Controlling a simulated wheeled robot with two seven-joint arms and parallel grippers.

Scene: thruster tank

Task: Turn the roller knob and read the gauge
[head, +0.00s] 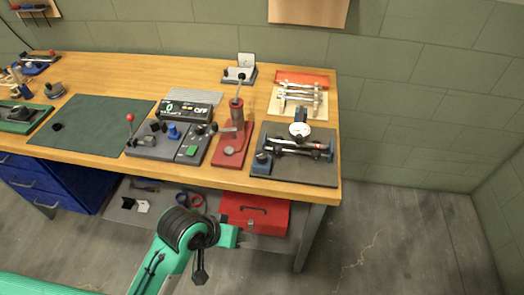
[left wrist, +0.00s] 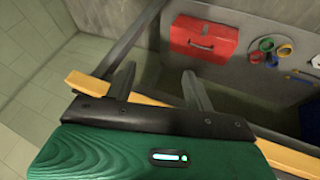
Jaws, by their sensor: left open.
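A dark board (head: 325,174) at the right end of the bench carries a rig with horizontal dark rods or rollers (head: 290,147). A round white-faced gauge (head: 299,129) stands at its back; its reading is too small to tell. A blue knob-like part (head: 262,159) sits at the board's left front; I cannot tell whether it is the roller knob. My left arm is in front of the bench, and its fingers cannot be made out in the head view. In the left wrist view my left gripper (left wrist: 157,78) is open and empty, apart from the rig. My right gripper is not in view.
A red press-like stand (head: 234,135), a control box with switches (head: 172,140) and a digital display (head: 185,107) stand left of the board. A green mat (head: 92,122) lies farther left. A red toolbox (head: 255,213) sits on the lower shelf, also in the left wrist view (left wrist: 203,40).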

